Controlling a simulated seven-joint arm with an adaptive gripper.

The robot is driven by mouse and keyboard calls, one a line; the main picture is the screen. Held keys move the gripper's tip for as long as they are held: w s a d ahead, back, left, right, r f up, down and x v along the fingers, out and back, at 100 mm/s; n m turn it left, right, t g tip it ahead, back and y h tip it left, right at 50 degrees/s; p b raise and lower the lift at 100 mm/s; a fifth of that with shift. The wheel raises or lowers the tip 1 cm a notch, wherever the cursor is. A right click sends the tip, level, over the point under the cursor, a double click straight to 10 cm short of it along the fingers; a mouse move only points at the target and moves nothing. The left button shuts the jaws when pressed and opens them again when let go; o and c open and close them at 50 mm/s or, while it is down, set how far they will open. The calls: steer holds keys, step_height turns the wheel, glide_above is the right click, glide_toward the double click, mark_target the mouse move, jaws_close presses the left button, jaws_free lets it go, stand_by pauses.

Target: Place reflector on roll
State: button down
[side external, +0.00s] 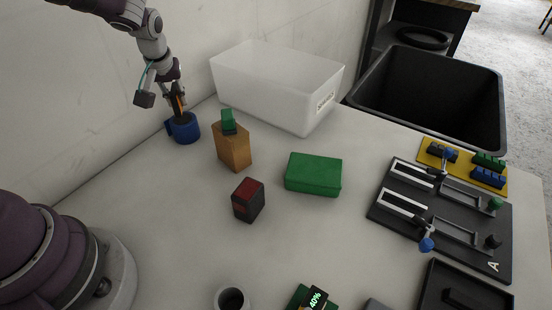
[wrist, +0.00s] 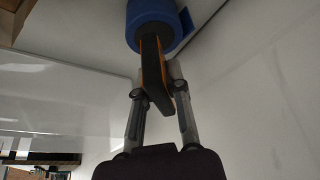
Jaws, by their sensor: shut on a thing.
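A blue roll (side external: 187,130) with a side flap stands on the table near the back wall. It also shows at the top of the wrist view (wrist: 152,12). My gripper (side external: 176,98) is above the roll, pointing down. Its fingers (wrist: 164,92) are shut on a slim orange-and-black piece (wrist: 152,70), which looks like the reflector. The far end of the piece is at the dark top of the roll. I cannot tell whether it rests there or hangs just above. The piece shows as an orange strip in the side view (side external: 179,103).
An orange-brown block (side external: 233,150) with a green piece (side external: 228,122) on top stands close right of the roll. A translucent bin (side external: 265,85) is behind. A green box (side external: 313,174) and a red-topped dark block (side external: 248,201) stand mid-table. A black fixture board (side external: 405,225) is at right.

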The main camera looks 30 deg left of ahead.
steer(key=shift+f, duration=1)
steer(key=shift+f, duration=0.1)
steer(key=c, duration=1.1)
jaws_free()
steer(key=v, duration=1.2)
steer(key=s+d+r+m+h, duration=0.1)
steer(key=s+d+m, duration=0.2)
steer(key=s, duration=0.1)
steer(key=s+d+r+m+t+h, duration=0.1)
steer(key=s+d+m, duration=0.1)
steer(key=s, duration=0.3)
steer(key=s+d+r+m+t+h, duration=0.1)
steer(key=s+d+r+m, duration=0.1)
steer(key=s+d+m, duration=0.1)
steer(key=shift+s+d+m, duration=0.35)
steer(key=shift+s+m, duration=0.15)
steer(key=shift+s, duration=0.4)
